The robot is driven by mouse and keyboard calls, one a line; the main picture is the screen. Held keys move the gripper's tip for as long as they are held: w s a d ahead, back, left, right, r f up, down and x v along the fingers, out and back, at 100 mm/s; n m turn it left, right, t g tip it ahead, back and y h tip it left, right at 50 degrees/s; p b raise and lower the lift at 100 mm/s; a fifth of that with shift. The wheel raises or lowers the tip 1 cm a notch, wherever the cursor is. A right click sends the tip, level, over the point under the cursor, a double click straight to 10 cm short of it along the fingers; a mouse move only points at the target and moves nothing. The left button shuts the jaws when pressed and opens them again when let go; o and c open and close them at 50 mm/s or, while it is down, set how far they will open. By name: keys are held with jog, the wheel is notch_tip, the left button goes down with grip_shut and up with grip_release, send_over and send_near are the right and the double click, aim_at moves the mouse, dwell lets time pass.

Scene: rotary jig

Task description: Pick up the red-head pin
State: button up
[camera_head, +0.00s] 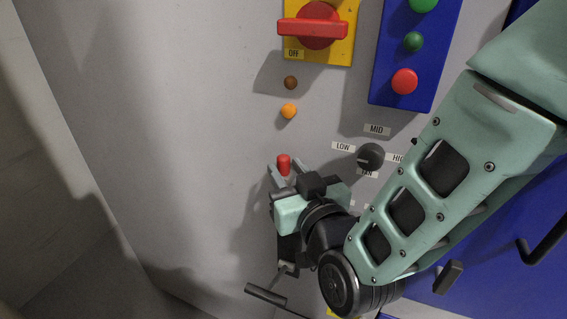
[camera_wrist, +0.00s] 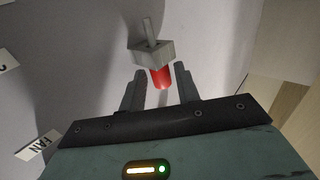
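The red-head pin (camera_head: 284,164) has a short red cylindrical head. In the wrist view its red head (camera_wrist: 161,77) sits against a grey block-shaped holder (camera_wrist: 153,53), and a thin grey shank shows on the block's far side. My gripper (camera_head: 285,172) is at the pin, with a finger on each side of the head. In the wrist view my gripper (camera_wrist: 160,72) is open, and a gap shows between each finger and the red head. The holder is largely hidden by my gripper in the head view.
The grey panel carries a rotary knob (camera_head: 371,156) with labels, right of my gripper. Above are an orange button (camera_head: 289,111), a brown button (camera_head: 290,82), a red switch handle (camera_head: 312,28) and a blue button box (camera_head: 381,88). The panel's left part is bare.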

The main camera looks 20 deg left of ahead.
grip_shut()
jog(key=shift+r, duration=0.1)
